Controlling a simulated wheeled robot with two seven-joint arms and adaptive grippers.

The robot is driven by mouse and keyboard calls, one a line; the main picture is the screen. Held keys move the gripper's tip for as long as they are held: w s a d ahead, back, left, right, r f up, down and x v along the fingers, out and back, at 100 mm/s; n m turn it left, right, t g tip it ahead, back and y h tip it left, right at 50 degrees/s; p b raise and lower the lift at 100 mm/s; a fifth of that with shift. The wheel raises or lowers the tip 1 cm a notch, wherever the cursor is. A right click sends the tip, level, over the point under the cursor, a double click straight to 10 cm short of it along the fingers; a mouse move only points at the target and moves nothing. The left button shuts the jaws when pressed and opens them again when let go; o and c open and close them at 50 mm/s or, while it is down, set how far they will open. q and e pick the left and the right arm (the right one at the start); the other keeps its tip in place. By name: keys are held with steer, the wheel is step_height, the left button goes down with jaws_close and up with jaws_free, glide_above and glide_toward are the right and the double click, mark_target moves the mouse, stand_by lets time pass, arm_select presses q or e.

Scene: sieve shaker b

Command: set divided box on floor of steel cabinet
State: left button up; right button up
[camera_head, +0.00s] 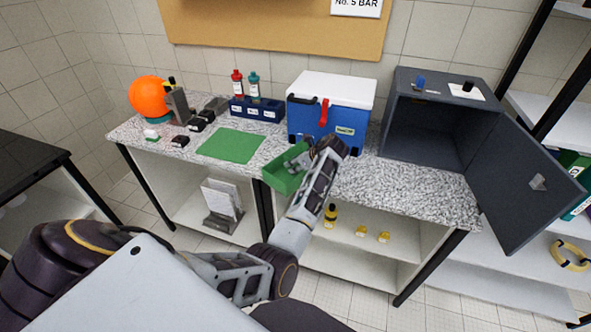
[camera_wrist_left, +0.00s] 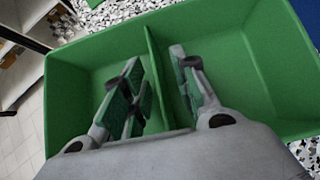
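The green divided box (camera_head: 284,180) is at the front edge of the speckled counter, in front of the blue cooler. In the left wrist view the box (camera_wrist_left: 75,75) shows two compartments with a thin divider between them. My left gripper (camera_head: 303,160) reaches down into it. Its fingers (camera_wrist_left: 157,68) are apart, one on each side of the divider, with visible gaps to it. The grey steel cabinet (camera_head: 480,100) stands on the counter at the right. Its door (camera_head: 515,195) hangs open to the right, and the visible cabinet floor is bare. My right gripper is not in view.
The blue cooler (camera_head: 309,122) with a white lid stands between box and cabinet. A green mat (camera_head: 231,146), a blue bottle rack (camera_head: 257,110) and an orange ball (camera_head: 149,98) are at the left. The counter (camera_head: 410,190) before the cabinet is clear.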

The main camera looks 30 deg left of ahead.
arm_select(q)
steer(key=shift+c, duration=0.3)
jaws_close()
steer(key=shift+r, duration=0.15)
steer(key=shift+s+r, duration=0.15)
steer(key=shift+r, duration=0.3)
step_height(320, 180, up, 6)
steer(key=s+d, duration=0.2)
steer(key=s, duration=0.7)
steer(key=s+d+b, duration=0.1)
steer(key=s+d, duration=0.1)
steer(key=s, duration=0.8)
steer(key=shift+d, duration=0.35)
stand_by(0.3)
